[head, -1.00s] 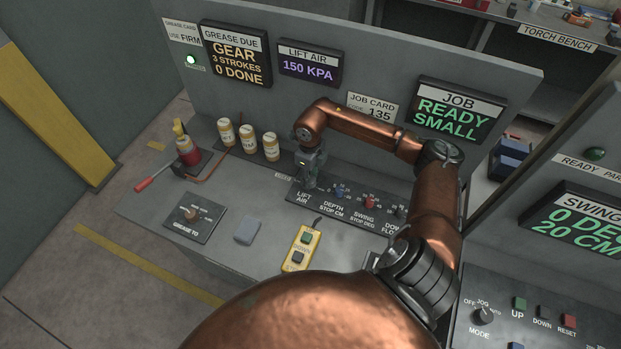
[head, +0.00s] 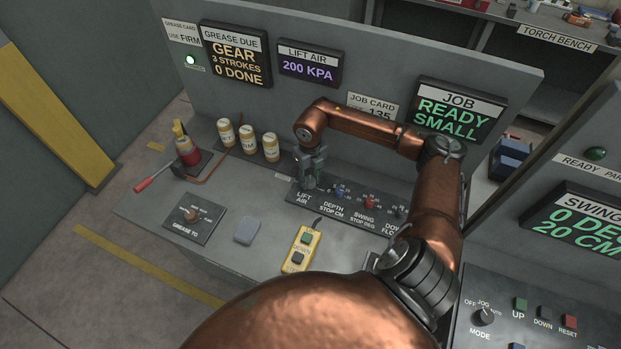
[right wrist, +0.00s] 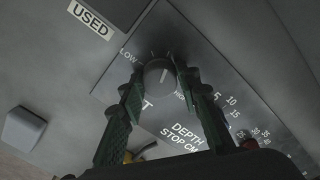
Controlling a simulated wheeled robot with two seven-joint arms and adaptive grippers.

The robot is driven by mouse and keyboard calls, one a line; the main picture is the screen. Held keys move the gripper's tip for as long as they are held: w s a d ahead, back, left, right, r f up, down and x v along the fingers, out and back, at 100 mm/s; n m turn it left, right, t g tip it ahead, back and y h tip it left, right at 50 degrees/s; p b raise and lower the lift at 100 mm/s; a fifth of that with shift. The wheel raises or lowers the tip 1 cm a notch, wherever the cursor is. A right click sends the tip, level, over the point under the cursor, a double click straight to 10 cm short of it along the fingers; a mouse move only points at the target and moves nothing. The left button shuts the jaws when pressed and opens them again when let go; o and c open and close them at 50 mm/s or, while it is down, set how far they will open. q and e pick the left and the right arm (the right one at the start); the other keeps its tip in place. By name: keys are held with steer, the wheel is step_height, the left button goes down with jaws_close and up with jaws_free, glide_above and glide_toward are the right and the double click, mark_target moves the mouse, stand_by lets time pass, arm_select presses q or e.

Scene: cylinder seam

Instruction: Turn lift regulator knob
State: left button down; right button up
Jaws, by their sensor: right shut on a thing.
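The lift air regulator knob (right wrist: 158,75) is a dark round knob with a pale pointer line, on a dark panel in the right wrist view. LOW and HIGH marks stand around it. My right gripper (right wrist: 160,82) has its two green fingers on either side of the knob and is shut on it. In the head view my right gripper (head: 311,178) points down over the LIFT AIR label and hides the knob. The lift air display (head: 310,64) reads 200 KPA. My left gripper is not in view.
Depth stop (head: 340,192) and swing stop (head: 369,201) knobs sit close to the right on the same panel. Several grease cartridges (head: 248,138) stand to the left. A yellow pendant (head: 302,248) and a grey block (head: 247,230) lie in front.

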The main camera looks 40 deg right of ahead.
mark_target(310, 179)
steer(key=shift+w+r, duration=0.1)
steer(key=shift+w, duration=0.05)
steer(key=o, duration=1.2)
steer(key=shift+c, duration=0.2)
step_height(310, 179, up, 12)
